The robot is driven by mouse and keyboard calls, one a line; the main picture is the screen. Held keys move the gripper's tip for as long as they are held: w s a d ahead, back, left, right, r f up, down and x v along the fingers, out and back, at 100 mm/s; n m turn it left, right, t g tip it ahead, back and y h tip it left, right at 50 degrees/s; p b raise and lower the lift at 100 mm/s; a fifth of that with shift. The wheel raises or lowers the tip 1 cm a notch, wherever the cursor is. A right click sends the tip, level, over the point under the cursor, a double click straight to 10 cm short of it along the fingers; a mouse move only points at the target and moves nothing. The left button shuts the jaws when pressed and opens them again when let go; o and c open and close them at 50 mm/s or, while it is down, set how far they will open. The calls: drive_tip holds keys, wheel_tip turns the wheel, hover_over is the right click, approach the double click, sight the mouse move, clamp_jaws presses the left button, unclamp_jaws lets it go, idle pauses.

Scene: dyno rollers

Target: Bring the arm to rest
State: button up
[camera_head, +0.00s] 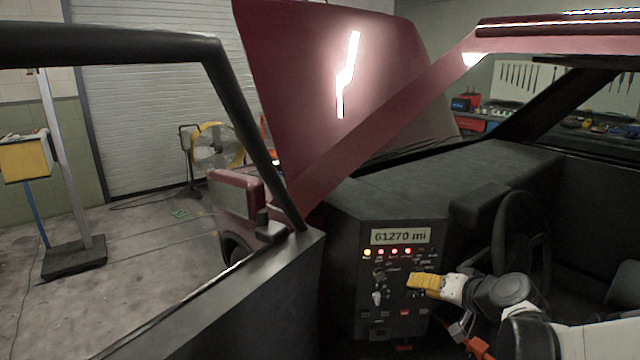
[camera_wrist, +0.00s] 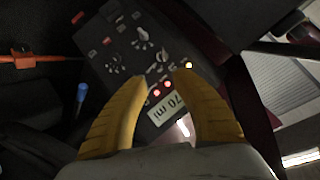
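My gripper (camera_head: 412,281) has yellow fingers and reaches in from the right in the head view, in front of the dashboard's control panel (camera_head: 393,325). In the wrist view the two fingers of my gripper (camera_wrist: 161,76) stand apart with nothing held between them. The panel (camera_wrist: 118,65), with knobs, switches and lit lamps, lies beyond the fingertips. I cannot tell whether a fingertip touches it. My arm (camera_head: 512,295) stretches through the car's cabin at the lower right.
The steering wheel (camera_head: 507,235) is close above my arm. The open car door (camera_head: 215,305) is on the left, and the raised hood (camera_head: 320,90) is ahead. An orange bar (camera_wrist: 28,61) and a blue handle (camera_wrist: 81,92) show beside the panel in the wrist view.

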drive_tip(key=s+a+n+g+h, duration=0.1)
drive_tip(key=s+a+g+h, duration=0.1)
drive_tip(key=s, duration=1.1)
drive_tip(key=s+a+r+n+g+h, duration=0.1)
drive_tip(key=s+a, duration=0.3)
drive_tip(key=s, duration=0.9)
drive_tip(key=shift+s+a+r+n+g+h, duration=0.15)
drive_tip(key=shift+s+n+g+h, duration=0.05)
drive_tip(key=shift+n+g+h, duration=0.35)
